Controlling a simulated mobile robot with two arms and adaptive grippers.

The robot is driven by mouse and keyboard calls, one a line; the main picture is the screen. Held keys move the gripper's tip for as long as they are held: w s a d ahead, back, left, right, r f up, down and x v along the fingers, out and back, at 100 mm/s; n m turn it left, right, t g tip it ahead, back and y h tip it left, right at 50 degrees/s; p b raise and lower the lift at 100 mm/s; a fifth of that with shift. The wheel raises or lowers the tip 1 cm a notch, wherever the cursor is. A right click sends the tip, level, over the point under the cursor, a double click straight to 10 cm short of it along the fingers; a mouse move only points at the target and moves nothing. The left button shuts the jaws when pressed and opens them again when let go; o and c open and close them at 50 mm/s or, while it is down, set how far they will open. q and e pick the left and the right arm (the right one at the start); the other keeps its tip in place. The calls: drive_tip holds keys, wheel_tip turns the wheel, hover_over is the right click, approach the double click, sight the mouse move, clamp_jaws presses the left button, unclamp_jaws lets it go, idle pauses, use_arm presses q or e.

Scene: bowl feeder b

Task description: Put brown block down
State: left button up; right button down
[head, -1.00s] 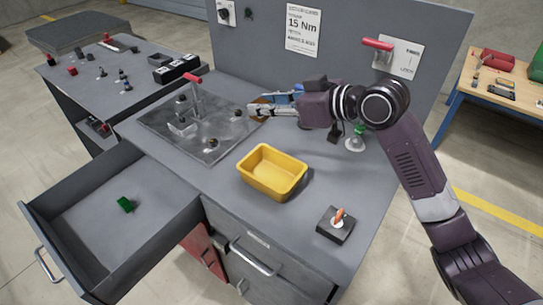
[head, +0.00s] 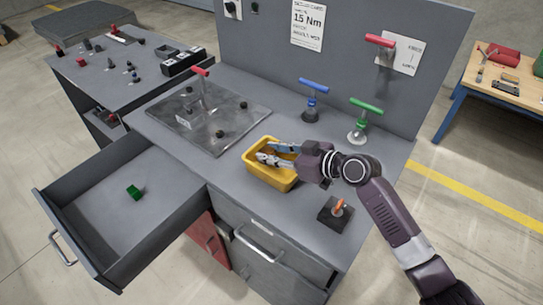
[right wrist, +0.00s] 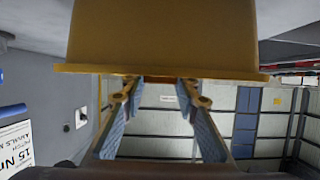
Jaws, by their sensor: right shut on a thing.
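My right gripper (head: 268,153) reaches in from the right at the yellow bin (head: 262,178), with its fingers low over the opening. It is shut on the brown block (right wrist: 160,79), a reddish-brown strip between the fingertips in the right wrist view. The bin's rim and wall fill the top of that view and hide most of the block. In the head view the block is hard to make out against the fingers and bin. I cannot tell whether the block touches the bin. My left gripper is not in view.
A metal plate (head: 180,135) with a red-handled post (head: 202,88) lies left of the bin. Blue-handled (head: 312,86) and green-handled (head: 366,105) tools stand behind. A black box with an orange lever (head: 335,214) is in front. An open drawer (head: 110,215) holds a green block (head: 134,192).

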wheel_tip(320, 180, down, 2)
drive_tip(key=shift+f, duration=0.15)
drive_tip(key=c, duration=1.8)
unclamp_jaws()
drive_tip(key=shift+o, duration=0.2)
drive_tip(key=shift+r, duration=0.2)
